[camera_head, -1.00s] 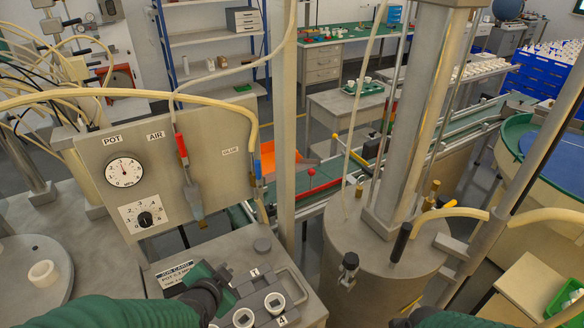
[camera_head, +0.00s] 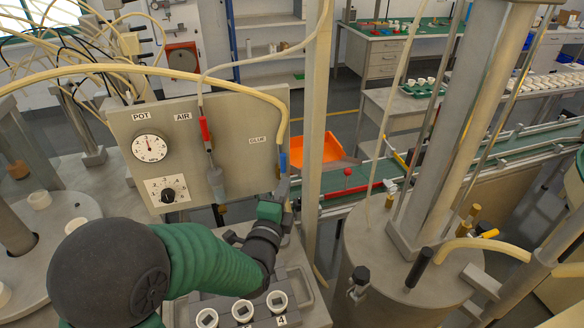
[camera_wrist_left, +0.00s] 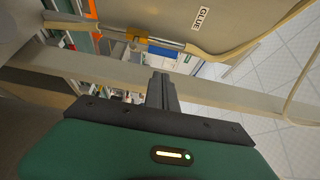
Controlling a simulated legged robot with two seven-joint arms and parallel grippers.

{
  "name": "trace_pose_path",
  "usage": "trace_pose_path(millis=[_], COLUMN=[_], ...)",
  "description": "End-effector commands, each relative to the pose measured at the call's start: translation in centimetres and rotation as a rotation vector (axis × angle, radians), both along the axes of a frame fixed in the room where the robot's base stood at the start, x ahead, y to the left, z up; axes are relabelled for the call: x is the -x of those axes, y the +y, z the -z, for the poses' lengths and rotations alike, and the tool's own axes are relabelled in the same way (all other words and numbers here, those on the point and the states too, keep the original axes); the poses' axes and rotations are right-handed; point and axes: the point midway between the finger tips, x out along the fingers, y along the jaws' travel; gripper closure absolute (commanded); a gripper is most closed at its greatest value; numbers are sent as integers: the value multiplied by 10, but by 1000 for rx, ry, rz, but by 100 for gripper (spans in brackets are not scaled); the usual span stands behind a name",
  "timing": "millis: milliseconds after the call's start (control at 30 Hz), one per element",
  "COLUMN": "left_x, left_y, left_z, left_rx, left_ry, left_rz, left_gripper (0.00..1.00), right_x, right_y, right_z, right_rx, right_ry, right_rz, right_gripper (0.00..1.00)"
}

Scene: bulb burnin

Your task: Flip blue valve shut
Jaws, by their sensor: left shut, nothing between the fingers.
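The blue valve (camera_head: 283,163) sits under the GLUE label at the right edge of the grey panel (camera_head: 238,150), where the cream hose comes down. Its blue handle looks roughly upright. In the left wrist view a blue part (camera_wrist_left: 163,51) shows beside the hose fitting, just beyond the fingertips. My left gripper (camera_head: 284,190) is just below the blue handle, pointing up, its fingers together and empty. Its closed fingers also show in the left wrist view (camera_wrist_left: 162,84). I cannot tell whether the fingertips touch the handle. My right gripper is out of view.
A red-handled valve (camera_head: 204,129) hangs under the AIR label, left of the blue one. A metal post (camera_head: 313,130) stands close to the right of the blue valve. White cups (camera_head: 242,311) sit in a block below my left arm. A steel tank (camera_head: 375,270) stands at right.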

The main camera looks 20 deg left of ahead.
Motion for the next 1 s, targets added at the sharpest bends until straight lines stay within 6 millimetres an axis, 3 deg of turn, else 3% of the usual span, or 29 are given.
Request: trace_pose_path(millis=[200,400,1000], left_x=[-44,-71,-81], left_y=[4,6,6], left_z=[-2,-1,2], left_rx=[2,1,18], left_ry=[-1,0,-13], left_rz=[-1,-2,-1], left_gripper=[100,100,100], right_x=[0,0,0], right_y=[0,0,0], right_z=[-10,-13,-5], right_rx=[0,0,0], right_ry=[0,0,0], right_rz=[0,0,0], right_gripper=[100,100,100])
